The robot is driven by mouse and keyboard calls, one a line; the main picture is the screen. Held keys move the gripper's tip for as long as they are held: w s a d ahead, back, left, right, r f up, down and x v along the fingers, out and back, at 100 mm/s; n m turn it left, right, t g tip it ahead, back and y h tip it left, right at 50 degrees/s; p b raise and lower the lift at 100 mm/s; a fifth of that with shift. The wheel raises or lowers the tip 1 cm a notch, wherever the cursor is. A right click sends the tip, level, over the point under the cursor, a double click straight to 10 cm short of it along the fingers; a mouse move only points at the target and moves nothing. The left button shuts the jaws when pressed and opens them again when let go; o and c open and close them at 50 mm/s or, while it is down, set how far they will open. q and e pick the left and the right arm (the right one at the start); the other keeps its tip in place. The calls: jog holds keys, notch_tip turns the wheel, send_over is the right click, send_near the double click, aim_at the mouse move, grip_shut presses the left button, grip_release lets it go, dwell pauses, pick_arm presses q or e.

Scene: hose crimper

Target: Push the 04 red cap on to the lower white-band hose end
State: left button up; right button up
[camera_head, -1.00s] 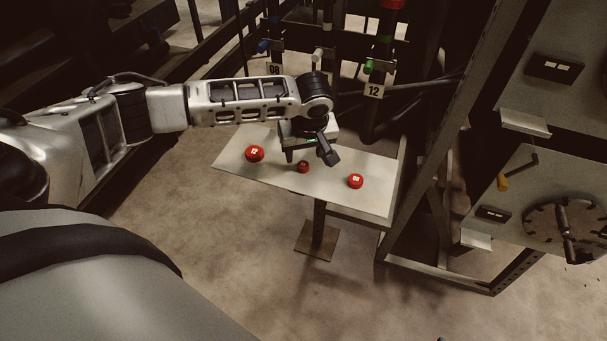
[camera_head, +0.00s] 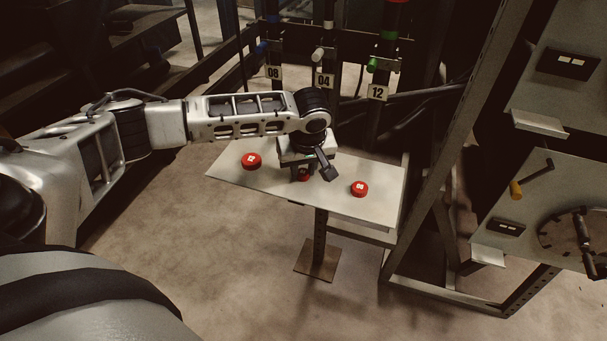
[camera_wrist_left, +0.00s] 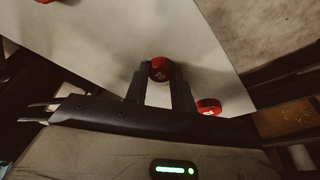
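The small middle red cap (camera_head: 304,176) stands on the pale tray (camera_head: 228,172); its marking is too small to read. My left gripper (camera_head: 306,172) is down at this cap, pointing at the tray. In the left wrist view the cap (camera_wrist_left: 160,70) sits between the two fingertips, with a finger on each side. I cannot tell whether the fingers press on it. The lower white-band hose end (camera_head: 318,55) sticks out from the rack above the tag 04 (camera_head: 324,81), behind my left wrist. My right gripper is not in view.
Larger red caps lie on the tray at left (camera_head: 251,160) and right (camera_head: 359,188). Blue (camera_head: 263,47) and green (camera_head: 374,64) hose ends flank the white one. A metal frame post (camera_head: 452,150) and machine panels stand to the right.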

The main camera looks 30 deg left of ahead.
aim_at(303, 174)
pick_arm(q)
jog(key=shift+r+p, duration=0.35)
jog(key=shift+p, duration=0.05)
notch_tip(303, 174, up, 4)
jog(key=p, duration=0.4)
jog(key=shift+f+p, duration=0.2)
jog(key=shift+p, duration=0.1)
notch_tip(303, 174, up, 2)
jog(key=p, duration=0.3)
jog(key=shift+r, duration=0.2)
jog(key=shift+r+p, duration=0.2)
jog(key=shift+p, duration=0.1)
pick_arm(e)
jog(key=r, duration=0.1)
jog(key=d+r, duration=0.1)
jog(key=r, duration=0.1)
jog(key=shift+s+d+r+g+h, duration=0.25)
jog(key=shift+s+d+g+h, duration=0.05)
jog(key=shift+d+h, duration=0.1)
